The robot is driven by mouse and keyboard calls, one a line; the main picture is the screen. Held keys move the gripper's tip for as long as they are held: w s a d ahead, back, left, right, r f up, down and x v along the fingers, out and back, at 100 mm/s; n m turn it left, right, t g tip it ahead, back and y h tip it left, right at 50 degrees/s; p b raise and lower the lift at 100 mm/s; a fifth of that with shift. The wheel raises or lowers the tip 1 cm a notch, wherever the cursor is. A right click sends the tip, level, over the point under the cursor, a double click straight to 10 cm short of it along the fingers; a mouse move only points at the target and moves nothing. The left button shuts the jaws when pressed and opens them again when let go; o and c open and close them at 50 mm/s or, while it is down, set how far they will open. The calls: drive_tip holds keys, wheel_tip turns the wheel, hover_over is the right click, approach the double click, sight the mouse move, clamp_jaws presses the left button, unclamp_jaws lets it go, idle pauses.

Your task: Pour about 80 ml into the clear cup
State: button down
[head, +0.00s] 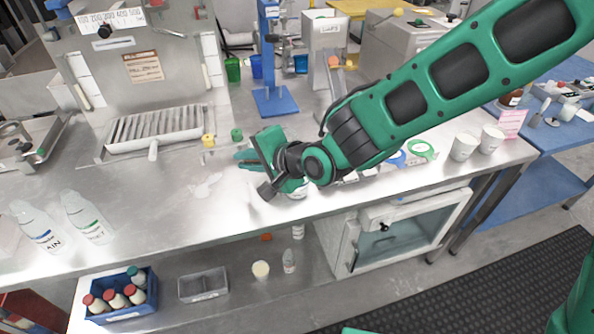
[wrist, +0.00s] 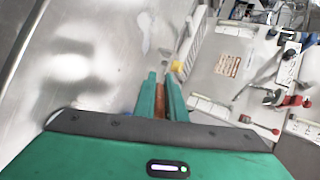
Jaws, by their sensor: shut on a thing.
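My gripper (head: 255,157) is low over the steel bench, left of the bench's middle, its fingers pointing left. In the wrist view my gripper (wrist: 161,90) is closed on a narrow brown thing (wrist: 159,98), mostly hidden between the fingers; I cannot tell what it is or whether it holds liquid. A faint clear patch (head: 205,186) lies on the bench left of my gripper; I cannot tell whether it is the clear cup, liquid or glare. No clear cup can be made out for sure in either view.
A slatted tray (head: 155,128) is at the back left, with a small yellow thing (head: 208,140) beside it. Two white bottles (head: 88,218) stand front left. Two white cups (head: 464,147) stand at the right end. A blue stand (head: 272,101) is behind my gripper.

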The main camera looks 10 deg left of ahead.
drive_tip(key=shift+d+r+t+y+p, duration=0.2)
drive_tip(key=shift+r+t+y+p, duration=0.25)
drive_tip(key=shift+y, duration=0.35)
idle(0.4)
